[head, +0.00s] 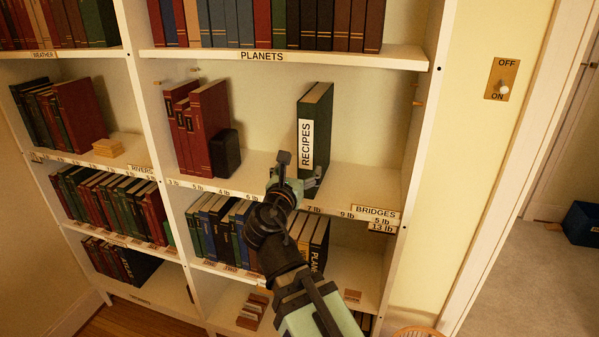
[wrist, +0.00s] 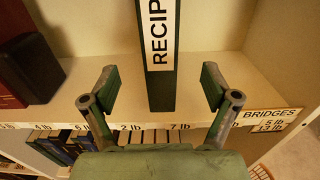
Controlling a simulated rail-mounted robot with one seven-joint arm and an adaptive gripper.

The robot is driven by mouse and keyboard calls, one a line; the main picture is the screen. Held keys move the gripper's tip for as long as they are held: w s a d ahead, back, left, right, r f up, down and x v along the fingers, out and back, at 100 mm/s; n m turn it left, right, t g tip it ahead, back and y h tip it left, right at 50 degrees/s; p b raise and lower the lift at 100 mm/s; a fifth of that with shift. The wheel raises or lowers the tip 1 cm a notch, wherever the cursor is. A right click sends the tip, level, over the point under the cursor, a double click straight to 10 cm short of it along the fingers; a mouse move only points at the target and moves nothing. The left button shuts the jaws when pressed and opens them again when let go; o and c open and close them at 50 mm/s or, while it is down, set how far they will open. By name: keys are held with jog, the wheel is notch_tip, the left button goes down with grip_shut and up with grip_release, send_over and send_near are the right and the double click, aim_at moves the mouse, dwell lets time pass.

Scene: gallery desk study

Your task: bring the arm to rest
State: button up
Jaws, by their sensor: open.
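My gripper (wrist: 160,98) is open and empty, as the wrist view shows. Its two fingers stand apart on either side of the lower spine of a green book (wrist: 160,85) with a white RECIPES label. I see no contact between the fingers and the book. In the head view the green RECIPES book (head: 318,115) stands upright on the middle shelf, and my gripper (head: 293,180) is at the shelf's front edge just below it. The gripper's fingers are partly hidden by my own wrist in the head view.
Red books (head: 209,125) and a dark block (head: 225,152) stand left on the same shelf (head: 255,165). A BRIDGES label (head: 376,212) is on its edge at right. Shelves with books lie above and below. A light switch (head: 502,80) is on the right wall.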

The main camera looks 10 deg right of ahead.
dwell(0.3)
notch_tip(320, 180, down, 27)
jog(key=s+m+g+y+p, duration=0.25)
jog(key=m+g, duration=0.55)
jog(key=m, duration=1)
jog(key=s+d+f+m+g+y+p, duration=0.1)
jog(key=s+f+m+g+p, duration=0.2)
jog(key=s+f, duration=0.45)
jog(key=s+d+f+m+g+y, duration=0.15)
jog(key=s+f+m+g, duration=0.3)
jog(key=f, duration=0.65)
jog(key=s+f+m+g+y+p, duration=0.1)
jog(key=s+f, duration=0.3)
jog(key=s, duration=0.5)
jog(key=s+d+f+m+g+p, duration=0.1)
jog(key=s+f+m+g+p, duration=0.1)
jog(key=s, duration=0.8)
jog(key=s+d+f+m+g+y+p, duration=0.1)
jog(key=s+f+m+g+p, duration=0.1)
jog(key=s+f, duration=0.5)
jog(key=s+g+p, duration=0.1)
jog(key=s+g, duration=0.1)
jog(key=s, duration=0.1)
jog(key=shift+d+f+y, duration=0.25)
jog(key=shift+f+y, duration=0.05)
